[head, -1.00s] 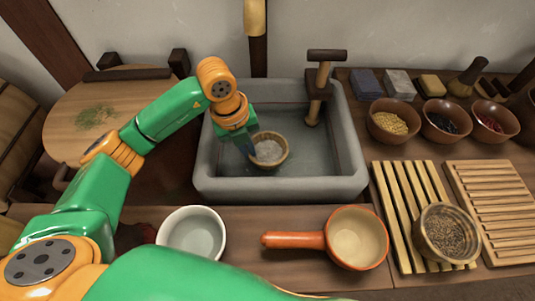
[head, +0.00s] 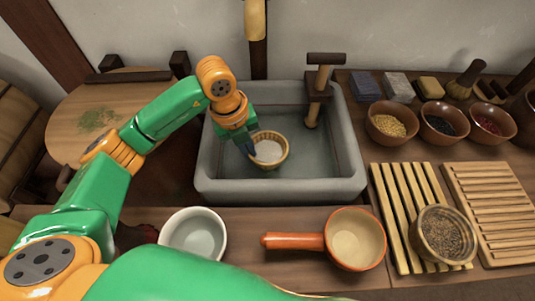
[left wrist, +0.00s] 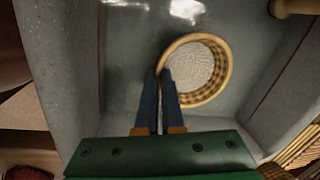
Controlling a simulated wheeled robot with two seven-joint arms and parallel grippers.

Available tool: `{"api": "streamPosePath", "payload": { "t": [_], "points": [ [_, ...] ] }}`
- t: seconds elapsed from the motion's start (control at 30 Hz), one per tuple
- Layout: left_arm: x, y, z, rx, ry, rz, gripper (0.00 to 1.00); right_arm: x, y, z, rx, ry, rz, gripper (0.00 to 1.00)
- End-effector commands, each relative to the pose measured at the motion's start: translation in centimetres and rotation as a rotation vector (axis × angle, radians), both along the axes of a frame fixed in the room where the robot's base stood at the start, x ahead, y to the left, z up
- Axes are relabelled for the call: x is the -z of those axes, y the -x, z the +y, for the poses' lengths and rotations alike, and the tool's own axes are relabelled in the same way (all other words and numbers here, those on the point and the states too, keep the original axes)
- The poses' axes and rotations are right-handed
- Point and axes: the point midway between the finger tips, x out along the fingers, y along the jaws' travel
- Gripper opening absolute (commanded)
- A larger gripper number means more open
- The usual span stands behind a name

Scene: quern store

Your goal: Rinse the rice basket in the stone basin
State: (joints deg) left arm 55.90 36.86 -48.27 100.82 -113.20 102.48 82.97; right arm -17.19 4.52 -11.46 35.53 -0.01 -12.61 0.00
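The rice basket (head: 284,158) is a small round woven basket with pale rice (head: 268,151) inside. It is within the grey stone basin (head: 280,186), left of its middle. My left gripper (head: 251,151) reaches down at the basket's left side. In the left wrist view its two dark fingers (left wrist: 160,80) are close together with the basket's rim (left wrist: 222,90) at their tips, so it looks shut on the rim. The basket's underside is hidden, and I cannot tell whether it touches the basin floor. My right gripper is out of view.
A wooden tap post (head: 318,85) stands at the basin's back right. In front are a white bowl (head: 195,235) and an orange-handled pan (head: 355,240). Right are a slatted rack (head: 395,210) with a seed-filled bowl (head: 444,234), another slatted board (head: 495,200) and several brown bowls.

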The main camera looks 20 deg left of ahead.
Motion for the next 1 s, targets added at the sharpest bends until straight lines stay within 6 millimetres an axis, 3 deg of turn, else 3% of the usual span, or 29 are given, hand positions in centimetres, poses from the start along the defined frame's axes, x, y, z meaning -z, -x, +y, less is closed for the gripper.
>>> {"api": "streamPosePath", "payload": {
  "t": [0.1, 1.0],
  "points": [
    [-2.0, 0.0, 0.0, 0.000, 0.000, -0.001, 0.00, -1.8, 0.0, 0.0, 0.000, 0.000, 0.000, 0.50],
    [-12.1, 0.0, 0.0, 0.001, 0.000, -0.002, 0.00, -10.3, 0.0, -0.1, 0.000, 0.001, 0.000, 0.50]
  ]
}}
